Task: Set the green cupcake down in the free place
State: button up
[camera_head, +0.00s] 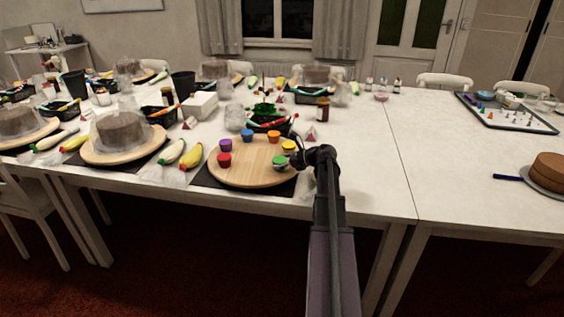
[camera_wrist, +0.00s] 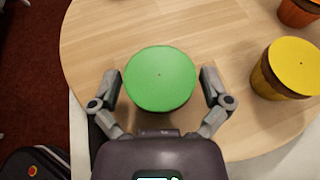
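The green cupcake (camera_wrist: 160,79) has a flat green top and a dark base. It is near the front right edge of the round wooden turntable (camera_wrist: 88,47); the head view also shows it there (camera_head: 279,162). I cannot tell for sure whether its base rests on the wood. My gripper (camera_wrist: 161,88) is open around it, one finger on each side, with narrow gaps showing beside the green top. The yellow cupcake (camera_wrist: 287,68) stands to its right in the wrist view. Orange (camera_head: 273,135), blue (camera_head: 247,135), purple (camera_head: 226,145) and red (camera_head: 224,160) cupcakes stand around the rim.
The turntable's middle is bare. A dark mat (camera_head: 208,182) lies under it.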

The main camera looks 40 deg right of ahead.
jog(key=shift+r, duration=0.1)
dwell(0.3)
jog(key=shift+r, duration=0.15)
jog(key=p+v, duration=0.5)
jog(key=v, duration=0.7)
dwell(0.5)
